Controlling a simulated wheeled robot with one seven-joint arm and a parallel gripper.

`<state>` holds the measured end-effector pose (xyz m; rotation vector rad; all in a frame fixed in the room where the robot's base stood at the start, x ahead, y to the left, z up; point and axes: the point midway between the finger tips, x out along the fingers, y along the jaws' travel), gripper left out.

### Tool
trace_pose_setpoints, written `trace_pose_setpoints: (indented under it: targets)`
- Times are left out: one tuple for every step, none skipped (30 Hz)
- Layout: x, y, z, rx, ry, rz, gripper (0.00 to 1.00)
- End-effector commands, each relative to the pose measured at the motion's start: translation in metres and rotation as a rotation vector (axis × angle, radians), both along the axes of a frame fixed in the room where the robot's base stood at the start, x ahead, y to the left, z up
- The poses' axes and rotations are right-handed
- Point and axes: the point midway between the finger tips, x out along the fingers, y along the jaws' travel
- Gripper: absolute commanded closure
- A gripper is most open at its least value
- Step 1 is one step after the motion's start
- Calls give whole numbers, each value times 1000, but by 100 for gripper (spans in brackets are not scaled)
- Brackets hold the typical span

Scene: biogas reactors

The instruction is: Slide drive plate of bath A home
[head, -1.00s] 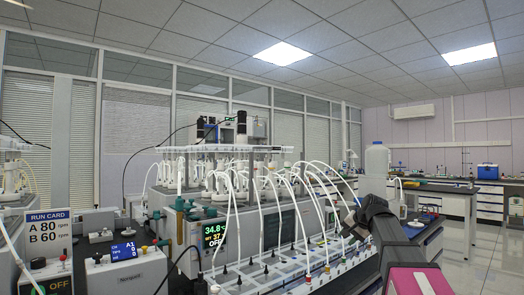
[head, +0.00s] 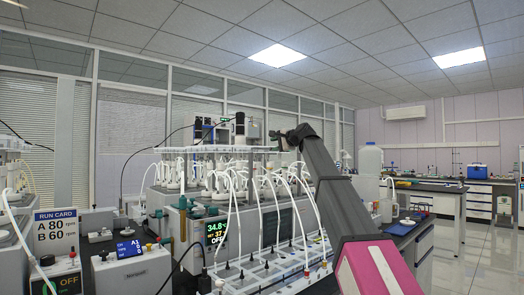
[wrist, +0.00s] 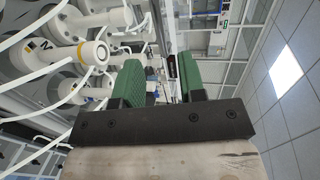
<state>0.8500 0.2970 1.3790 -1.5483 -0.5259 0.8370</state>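The central bath (head: 215,232) has a display showing 34.8 and OFF. A row of white-topped reactor bottles with tubes stands above it, under a long pale plate (head: 215,150). I cannot tell whether this is bath A or whether this plate is its drive plate. My gripper (head: 291,137) is raised at the right end of the pale plate; touching or apart cannot be told. In the wrist view my gripper (wrist: 162,78) has its two green pads apart, with nothing visibly held between them. White motor-like cylinders (wrist: 88,53) are left of the pads.
A second rig (head: 14,175) stands at the left edge. A run card (head: 56,232) reads A 80 and B 60 rpm. A blue-screened control box (head: 130,265) sits at front left. Tubes run to a front rack (head: 262,276). A large bottle (head: 370,160) stands right of my arm.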

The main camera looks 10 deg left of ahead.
Motion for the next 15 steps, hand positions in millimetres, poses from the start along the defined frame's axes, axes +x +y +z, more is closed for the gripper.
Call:
trace_pose_setpoints:
  targets:
    - [6, 6, -1, -1, 1, 1, 63]
    - [9, 9, -2, -1, 0, 1, 63]
    - [13, 14, -3, -1, 0, 0, 63]
    - [17, 18, -4, -1, 0, 0, 63]
    - [20, 22, -5, -1, 0, 0, 63]
    - [25, 28, -7, -3, 0, 1, 63]
    - [29, 32, -8, -3, 0, 1, 63]
    - [32, 36, -10, -3, 1, 1, 63]
    - [37, 41, -11, -2, 1, 0, 63]
    - [40, 45, -12, -2, 1, 0, 63]
    - [43, 48, -13, -2, -1, 0, 63]
    - [47, 53, -14, -2, -1, 0, 63]
    - [49, 56, -15, -2, -1, 0, 63]
    - [51, 59, -16, -3, 0, 0, 63]
    - [54, 62, -17, -3, 0, 1, 63]
